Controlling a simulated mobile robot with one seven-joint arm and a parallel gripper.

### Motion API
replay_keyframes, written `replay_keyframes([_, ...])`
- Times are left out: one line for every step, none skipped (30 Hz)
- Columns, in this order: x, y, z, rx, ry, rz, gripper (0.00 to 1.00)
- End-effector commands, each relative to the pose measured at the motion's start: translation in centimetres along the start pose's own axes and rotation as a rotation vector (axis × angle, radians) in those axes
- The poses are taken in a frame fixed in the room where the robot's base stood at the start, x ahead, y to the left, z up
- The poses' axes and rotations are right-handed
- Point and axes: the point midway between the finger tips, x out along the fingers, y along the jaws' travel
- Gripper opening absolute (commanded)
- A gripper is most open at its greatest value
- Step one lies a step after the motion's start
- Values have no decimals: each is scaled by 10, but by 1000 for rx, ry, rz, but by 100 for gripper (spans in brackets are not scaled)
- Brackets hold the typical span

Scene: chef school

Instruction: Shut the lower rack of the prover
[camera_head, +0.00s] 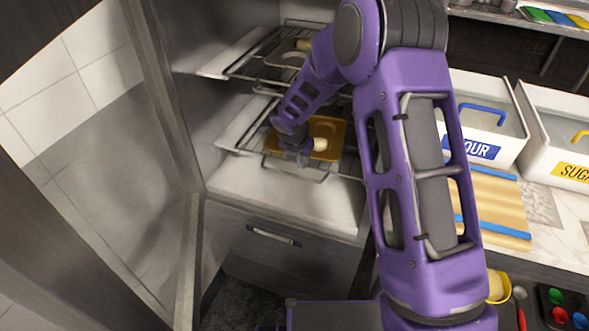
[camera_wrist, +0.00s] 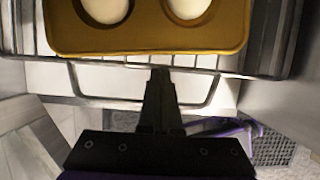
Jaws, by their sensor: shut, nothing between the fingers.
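The prover (camera_head: 225,135) stands with its front open in the head view and holds two wire racks. The lower rack (camera_head: 245,152) carries an orange-brown tray (camera_head: 333,127) with pale dough pieces (camera_head: 319,144). In the wrist view the tray (camera_wrist: 150,46) holds two white rounds (camera_wrist: 187,8), and the rack's front wire loop (camera_wrist: 95,101) shows below it. My gripper (camera_wrist: 160,72) is shut and empty at the middle of this loop; I cannot tell whether it touches. In the head view my gripper (camera_head: 304,160) is at the rack's front, partly hidden by my wrist.
The upper rack (camera_head: 240,68) is above, holding items partly hidden by my arm. A drawer with a handle (camera_head: 273,236) is below. An open door panel (camera_head: 140,130) stands left. The right counter bears a flour bin (camera_head: 490,120), a sugar bin (camera_head: 560,140) and a wooden board (camera_head: 500,205).

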Motion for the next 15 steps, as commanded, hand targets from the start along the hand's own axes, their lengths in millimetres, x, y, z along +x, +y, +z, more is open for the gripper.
replay_keyframes([-8,0,6,4,-11,3,0])
replay_keyframes([-12,0,6,4,-11,3,0])
replay_keyframes([-19,0,6,3,-11,3,0])
replay_keyframes([-24,0,5,2,-10,3,0])
replay_keyframes([-31,0,4,2,-11,4,0])
replay_keyframes([-40,0,4,2,-9,4,0])
replay_keyframes([-48,0,3,2,-9,4,0])
replay_keyframes([-55,1,2,1,-8,4,0])
replay_keyframes([-54,1,-14,-6,-4,2,0])
replay_keyframes([-56,1,-22,-6,-3,1,0])
replay_keyframes([-59,1,-29,-8,-4,1,0])
replay_keyframes([-63,1,-38,-7,-4,1,0])
replay_keyframes([-66,1,-45,-6,-4,2,0])
replay_keyframes([-68,1,-52,-7,-3,2,0])
replay_keyframes([-72,1,-61,-6,-4,2,0])
